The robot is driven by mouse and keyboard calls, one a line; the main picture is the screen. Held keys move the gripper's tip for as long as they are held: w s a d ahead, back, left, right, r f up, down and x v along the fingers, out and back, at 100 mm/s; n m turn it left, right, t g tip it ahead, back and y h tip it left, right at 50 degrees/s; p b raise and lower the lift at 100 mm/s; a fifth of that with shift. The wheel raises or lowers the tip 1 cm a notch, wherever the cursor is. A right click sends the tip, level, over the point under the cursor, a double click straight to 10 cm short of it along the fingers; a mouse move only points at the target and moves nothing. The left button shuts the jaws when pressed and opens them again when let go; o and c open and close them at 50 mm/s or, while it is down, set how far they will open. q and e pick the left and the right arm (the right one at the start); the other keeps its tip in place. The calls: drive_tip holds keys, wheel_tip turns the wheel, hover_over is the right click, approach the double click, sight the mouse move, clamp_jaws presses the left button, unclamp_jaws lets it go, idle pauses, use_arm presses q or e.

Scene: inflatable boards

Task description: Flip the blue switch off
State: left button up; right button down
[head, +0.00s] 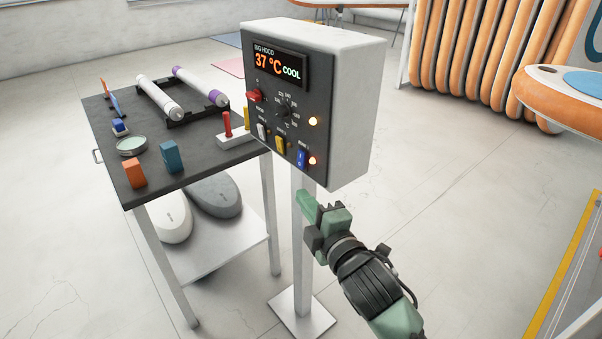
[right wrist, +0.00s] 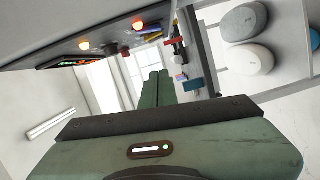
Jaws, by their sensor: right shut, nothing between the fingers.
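The blue switch (head: 302,158) sits at the lower right of the dark front panel of the control box (head: 345,100), beside a lit red lamp (head: 313,160). My right gripper (head: 306,199) is shut and empty, just below the box and in front of its post. In the head view its tips show a little below the blue switch, apart from it. In the right wrist view the shut fingers (right wrist: 159,76) point past the panel, whose lit lamps show at the upper left. My left gripper is not in view.
A dark table (head: 190,185) with tubes and small blocks stands left of the box. An orange-edged board (head: 570,100) is at right.

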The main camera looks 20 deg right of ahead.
sight(302, 171)
drive_tip(key=w+d+f+p, duration=0.1)
drive_tip(key=w+d, duration=0.1)
drive_tip(key=w, duration=0.9)
drive_tip(key=shift+d, duration=0.35)
drive_tip(key=shift+w, duration=0.1)
drive_tip(key=shift+w+d+f+n, duration=0.1)
drive_tip(key=shift+d+n, duration=0.2)
drive_tip(key=shift+n, duration=0.2)
